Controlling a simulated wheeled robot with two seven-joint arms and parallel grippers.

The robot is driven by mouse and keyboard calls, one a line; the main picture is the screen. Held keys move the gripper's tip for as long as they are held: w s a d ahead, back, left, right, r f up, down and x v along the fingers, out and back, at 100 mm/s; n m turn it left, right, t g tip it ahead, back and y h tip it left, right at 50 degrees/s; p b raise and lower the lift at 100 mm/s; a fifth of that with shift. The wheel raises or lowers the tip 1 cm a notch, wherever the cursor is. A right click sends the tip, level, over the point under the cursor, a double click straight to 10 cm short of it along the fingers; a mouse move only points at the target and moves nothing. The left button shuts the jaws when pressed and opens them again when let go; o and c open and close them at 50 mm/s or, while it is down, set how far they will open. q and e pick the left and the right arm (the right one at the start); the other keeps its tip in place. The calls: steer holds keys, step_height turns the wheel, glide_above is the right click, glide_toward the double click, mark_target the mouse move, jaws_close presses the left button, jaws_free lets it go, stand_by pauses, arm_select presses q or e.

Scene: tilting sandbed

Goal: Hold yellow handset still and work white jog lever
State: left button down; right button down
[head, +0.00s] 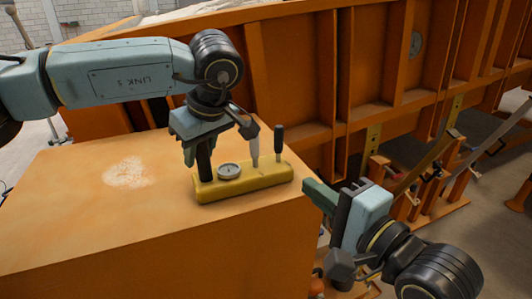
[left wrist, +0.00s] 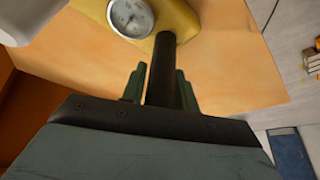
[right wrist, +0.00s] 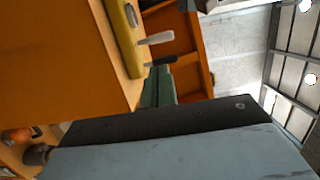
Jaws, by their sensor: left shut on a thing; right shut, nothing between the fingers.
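The yellow handset (head: 245,182) lies on the orange box top near its right edge. It carries a round dial (head: 229,171), a white lever (head: 255,150), a black lever (head: 278,142) and a black post at its left end. My left gripper (head: 204,160) is shut on the black post (left wrist: 165,65), which stands between its green fingers in the left wrist view. My right gripper (head: 318,192) is shut and empty, just right of the handset's right end and apart from it. In the right wrist view the white lever (right wrist: 156,38) and black lever (right wrist: 162,60) lie beyond its fingertips.
The orange box (head: 90,195) has a pale worn patch (head: 128,172) on its top, which is otherwise clear at left. A large orange ribbed steel wall (head: 310,70) rises behind. Orange brackets (head: 440,200) stand at the right, behind my right arm.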

mark_target(258, 144)
steer(key=shift+w, duration=0.1)
steer(key=x, duration=1.4)
steer(key=shift+a, duration=0.1)
steer(key=shift+r, duration=0.1)
steer(key=shift+w+a+r+g+h, duration=0.3)
steer(key=shift+w+r+g+h, duration=0.25)
steer(key=shift+g, duration=0.35)
steer(key=shift+w+a+f, duration=0.1)
steer(key=shift+w+a, duration=0.05)
steer(key=shift+w, duration=0.2)
steer(key=shift+s, duration=0.15)
stand_by(3.3)
steer(key=r+v, duration=0.1)
steer(key=v, duration=1.3)
steer(key=shift+r, duration=0.2)
